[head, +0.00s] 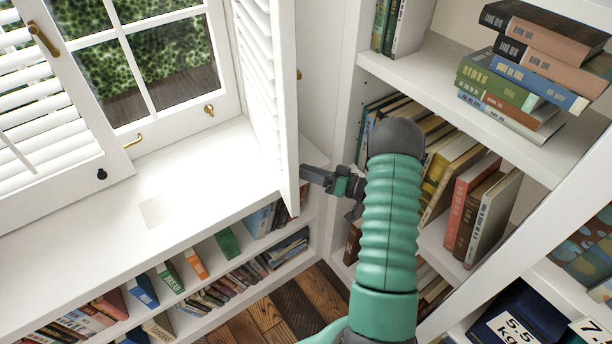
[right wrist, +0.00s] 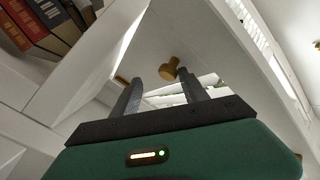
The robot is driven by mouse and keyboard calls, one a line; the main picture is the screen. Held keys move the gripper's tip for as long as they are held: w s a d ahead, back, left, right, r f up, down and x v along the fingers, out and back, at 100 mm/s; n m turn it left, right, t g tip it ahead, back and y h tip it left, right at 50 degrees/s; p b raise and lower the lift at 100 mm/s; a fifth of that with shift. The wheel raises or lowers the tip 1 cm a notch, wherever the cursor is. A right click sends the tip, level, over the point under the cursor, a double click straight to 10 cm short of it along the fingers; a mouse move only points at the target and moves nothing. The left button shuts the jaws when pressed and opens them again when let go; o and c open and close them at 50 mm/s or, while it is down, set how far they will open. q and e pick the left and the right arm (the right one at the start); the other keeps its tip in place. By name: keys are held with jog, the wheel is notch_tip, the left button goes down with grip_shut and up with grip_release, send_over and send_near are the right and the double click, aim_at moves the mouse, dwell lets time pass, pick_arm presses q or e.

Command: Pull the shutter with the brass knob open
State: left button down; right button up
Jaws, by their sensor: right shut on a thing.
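The right louvred shutter (head: 272,75) stands swung out from the window, seen nearly edge-on in the head view. In the right wrist view the brass knob (right wrist: 170,69) shows by the right finger of my right gripper (right wrist: 160,84), in front of the pale shutter face. My left gripper is not in view. The left shutter (head: 50,130) has a black knob (head: 102,174).
A white window sill (head: 190,190) runs below the window, with filled bookshelves under it. A tall white bookcase (head: 450,85) stands close on the right of my arm. Brass catches (head: 209,109) are on the window frame. Wooden floor (head: 295,305) shows below.

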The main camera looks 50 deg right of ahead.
jog(key=s+a+r+p, duration=0.3)
jog(key=s+a+r, duration=0.1)
jog(key=s+a, duration=0.7)
jog(key=shift+a+r, duration=0.3)
jog(key=shift+r, duration=0.1)
